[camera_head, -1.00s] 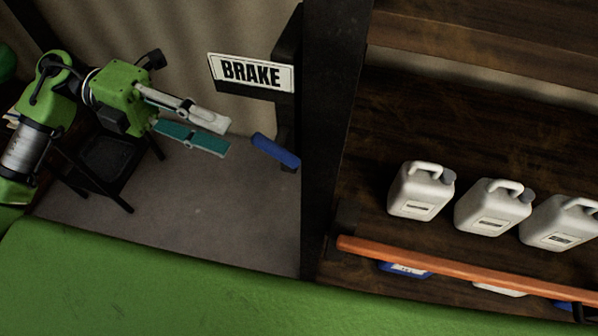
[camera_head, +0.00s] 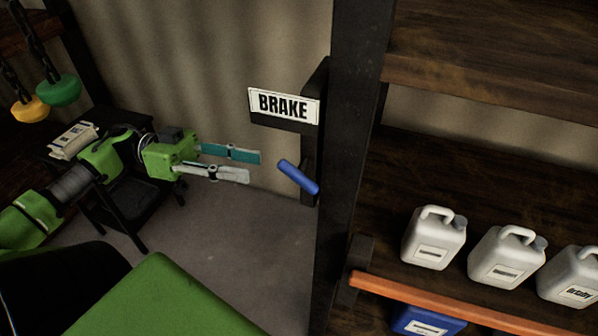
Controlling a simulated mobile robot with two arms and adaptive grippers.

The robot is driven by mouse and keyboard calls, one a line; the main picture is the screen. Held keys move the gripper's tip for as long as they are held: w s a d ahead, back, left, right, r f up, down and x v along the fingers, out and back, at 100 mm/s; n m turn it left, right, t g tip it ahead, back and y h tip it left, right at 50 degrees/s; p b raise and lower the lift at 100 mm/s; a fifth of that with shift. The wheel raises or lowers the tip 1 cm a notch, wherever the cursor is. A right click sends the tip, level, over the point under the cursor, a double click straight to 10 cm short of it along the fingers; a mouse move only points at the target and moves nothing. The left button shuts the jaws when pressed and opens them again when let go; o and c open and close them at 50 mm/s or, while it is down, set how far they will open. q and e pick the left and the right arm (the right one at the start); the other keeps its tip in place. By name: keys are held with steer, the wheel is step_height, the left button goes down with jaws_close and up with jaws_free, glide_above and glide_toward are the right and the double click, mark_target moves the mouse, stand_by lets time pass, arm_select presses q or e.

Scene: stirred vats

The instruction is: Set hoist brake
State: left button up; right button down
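The hoist brake's blue handle (camera_head: 298,177) sticks out to the left from a dark mount on the post, tilted down to the right. The white BRAKE sign (camera_head: 284,105) is above it. My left gripper (camera_head: 254,166) comes in from the left, with one teal finger and one pale grey finger. The fingers are apart and nothing is between them. Their tips point at the blue handle, with a small gap short of it in the picture. My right gripper is not in view.
A dark upright post (camera_head: 345,150) stands just right of the handle. Beyond it, white jugs (camera_head: 434,238) stand on a shelf behind an orange bar (camera_head: 440,302). A small dark table (camera_head: 133,200) is behind my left arm. Green and yellow hanging pieces (camera_head: 60,91) are at upper left.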

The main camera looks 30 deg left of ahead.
mark_target(285, 173)
arm_select(q)
steer(key=p+x, duration=0.1)
steer(key=x, duration=0.9)
steer(key=shift+d+p, duration=0.25)
steer(key=shift+p, duration=0.15)
jaws_close()
